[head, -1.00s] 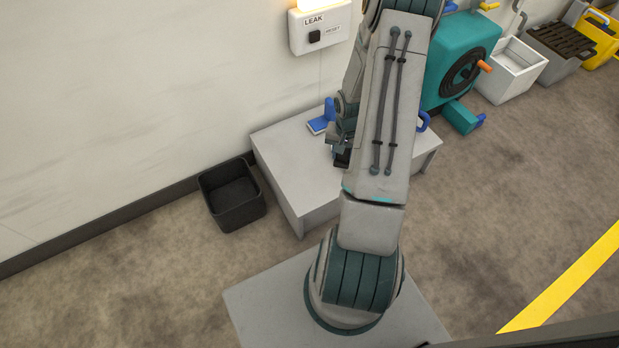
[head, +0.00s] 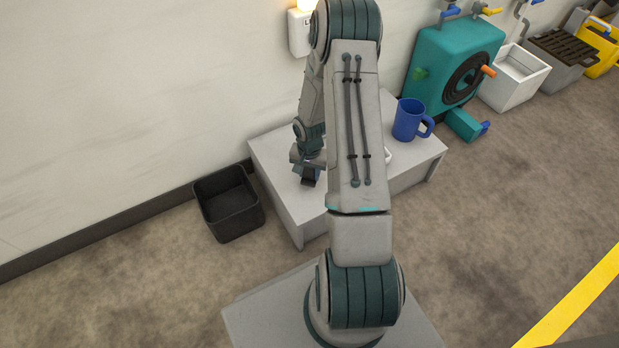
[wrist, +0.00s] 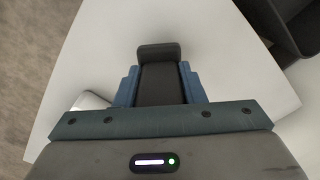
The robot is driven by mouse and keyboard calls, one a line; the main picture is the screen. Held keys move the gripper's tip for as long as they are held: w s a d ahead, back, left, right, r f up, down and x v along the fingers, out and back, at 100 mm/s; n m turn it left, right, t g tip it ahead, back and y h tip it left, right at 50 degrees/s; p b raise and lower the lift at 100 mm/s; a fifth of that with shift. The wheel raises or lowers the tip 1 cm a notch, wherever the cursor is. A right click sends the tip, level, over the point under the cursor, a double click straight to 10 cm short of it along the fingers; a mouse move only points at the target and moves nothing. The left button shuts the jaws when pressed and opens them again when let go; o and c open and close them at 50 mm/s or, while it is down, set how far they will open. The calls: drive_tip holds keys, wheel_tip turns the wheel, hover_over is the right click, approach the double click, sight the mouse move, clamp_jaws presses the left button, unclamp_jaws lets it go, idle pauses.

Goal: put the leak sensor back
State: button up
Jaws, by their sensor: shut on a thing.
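My gripper (wrist: 160,88) is shut on a dark grey piece with a wider end, which looks like the leak sensor (wrist: 160,70). The two blue fingers press on its sides. Below it is the white table top. In the head view, my gripper (head: 309,176) points down over the left part of the low white table (head: 275,160). The white leak box (head: 299,34) is on the wall behind, largely hidden by my arm, with a lit lamp on top. I cannot tell whether the piece touches the table.
A blue mug (head: 408,120) stands on the table's right part. A small white object (head: 388,155) shows beside my arm. A black open bin (head: 228,203) stands on the floor left of the table. A teal machine (head: 452,65) stands right of the table.

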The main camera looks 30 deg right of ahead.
wheel_tip(320, 180, down, 2)
drive_tip(key=shift+f, duration=0.1)
drive_tip(key=shift+f+b, duration=0.2)
drive_tip(key=shift+b, duration=0.2)
drive_tip(key=o, duration=1.1)
drive_tip(key=shift+r, duration=0.1)
drive_tip(key=shift+r, duration=0.15)
